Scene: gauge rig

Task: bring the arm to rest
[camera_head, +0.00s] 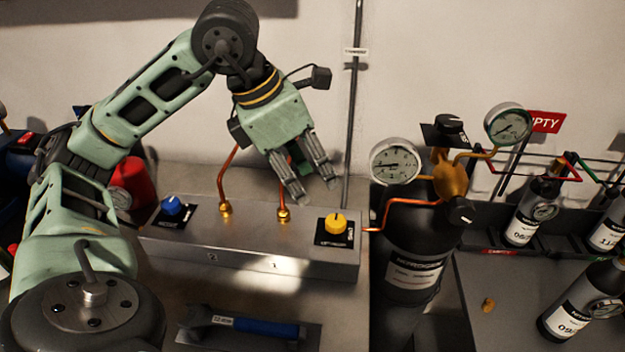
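My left arm (140,105) comes in from the left, bends at its upper joint and reaches down to the right. My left gripper (317,199) hangs above the grey valve box, near the yellow knob. Its two fingers are apart with a gap between them, and I see nothing held there. The yellow knob (336,223) and the blue knob (172,205) sit on the grey box (240,250). I cannot tell whether the fingertips touch anything; they appear clear of the yellow knob. My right gripper does not show.
A dark nitrogen cylinder (408,283) with a brass regulator (450,182) and two round gauges (395,161) stands right of the box. A blue-handled wrench (250,326) lies in front. Small dark bottles (530,212) stand at the right. A red container (132,184) is behind my arm.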

